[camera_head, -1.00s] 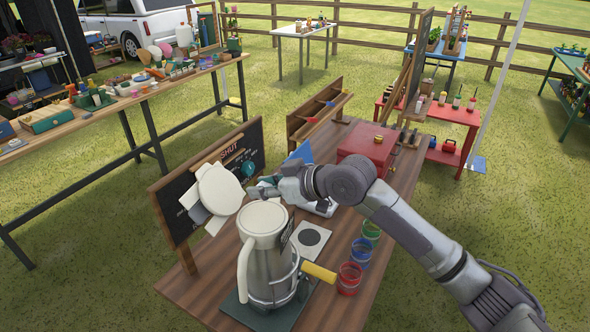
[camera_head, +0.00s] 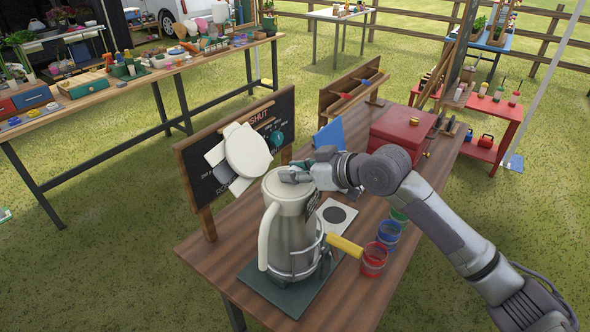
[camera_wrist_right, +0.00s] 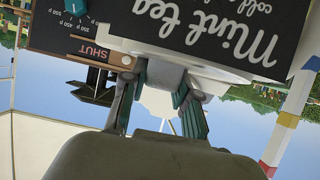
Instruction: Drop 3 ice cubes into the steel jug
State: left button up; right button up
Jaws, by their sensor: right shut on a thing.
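The steel jug (camera_head: 290,230) stands upright on a dark green mat at the table's front. It is tall and grey with a cream handle. Its top (camera_head: 288,188) looks pale; whether it is covered I cannot tell. My right gripper (camera_head: 292,175) is over the jug's top, touching or just above it. In the right wrist view its teal-padded fingers (camera_wrist_right: 158,100) are shut on a small pale grey thing (camera_wrist_right: 165,75), which I cannot identify for sure. I cannot make out any ice cubes. My left gripper is not in view.
A black board (camera_head: 200,165) marked SHUT stands behind the jug, with a pale disc (camera_head: 246,150) before it. A yellow handle (camera_head: 344,245) sticks out beside the jug. Red (camera_head: 373,262) and blue (camera_head: 389,232) cups and a red box (camera_head: 402,135) are to the right.

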jog(key=o, duration=1)
jog(key=shift+c, duration=0.2)
jog(key=shift+d+r, duration=0.1)
jog(key=shift+d, duration=0.05)
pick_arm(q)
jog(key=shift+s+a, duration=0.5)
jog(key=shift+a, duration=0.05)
pick_arm(e)
jog(key=v, duration=1.1)
jog(key=shift+s+d+r, duration=0.15)
jog(key=shift+s+d, duration=0.05)
jog(key=shift+d, duration=0.05)
